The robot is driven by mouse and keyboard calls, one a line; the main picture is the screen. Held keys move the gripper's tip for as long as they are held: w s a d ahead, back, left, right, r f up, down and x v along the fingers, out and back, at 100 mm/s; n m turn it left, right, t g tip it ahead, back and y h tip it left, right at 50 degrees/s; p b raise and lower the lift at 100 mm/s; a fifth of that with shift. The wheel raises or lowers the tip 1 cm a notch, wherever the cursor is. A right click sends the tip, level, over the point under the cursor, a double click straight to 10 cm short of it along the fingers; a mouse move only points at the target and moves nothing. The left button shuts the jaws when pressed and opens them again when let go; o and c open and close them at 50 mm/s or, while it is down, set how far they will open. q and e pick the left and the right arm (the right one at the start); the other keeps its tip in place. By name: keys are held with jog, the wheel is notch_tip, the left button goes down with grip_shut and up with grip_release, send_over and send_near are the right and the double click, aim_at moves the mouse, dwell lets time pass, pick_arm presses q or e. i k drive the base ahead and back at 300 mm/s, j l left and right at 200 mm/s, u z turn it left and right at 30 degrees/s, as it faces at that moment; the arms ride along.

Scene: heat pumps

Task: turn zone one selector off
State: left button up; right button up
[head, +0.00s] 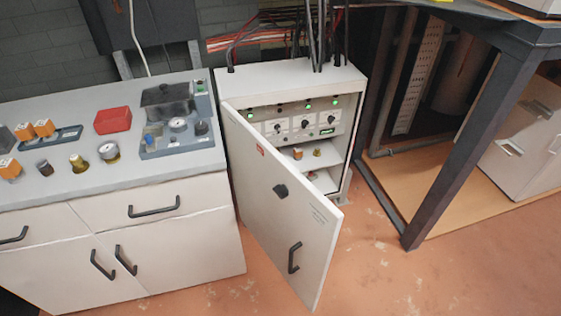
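A light grey control cabinet (290,85) stands in the middle of the head view. Its door (280,200) is swung partly open toward me, with a black latch knob and a black handle on it. Inside is a panel (301,126) with several black rotary selectors in a row and green lamps above them. The leftmost selector (277,127) is partly near the door's edge; others are the middle selector (304,123) and the right selector (330,119). The labels and knob positions are too small to read. Neither of my grippers is in view.
A grey workbench (130,170) with drawers stands left of the cabinet, bearing a red bin (112,120), orange-and-white boxes and brass fittings. A dark steel frame (455,150) stands on the right. The orange floor (370,270) in front is clear.

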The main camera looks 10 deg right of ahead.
aim_at(305, 123)
jog(key=i+l+u, duration=0.15)
jog(key=l, duration=0.5)
jog(key=i+l+u, duration=0.1)
jog(key=l, duration=0.6)
jog(key=i+l+u, duration=0.15)
jog(key=l, duration=0.55)
jog(key=k, duration=0.05)
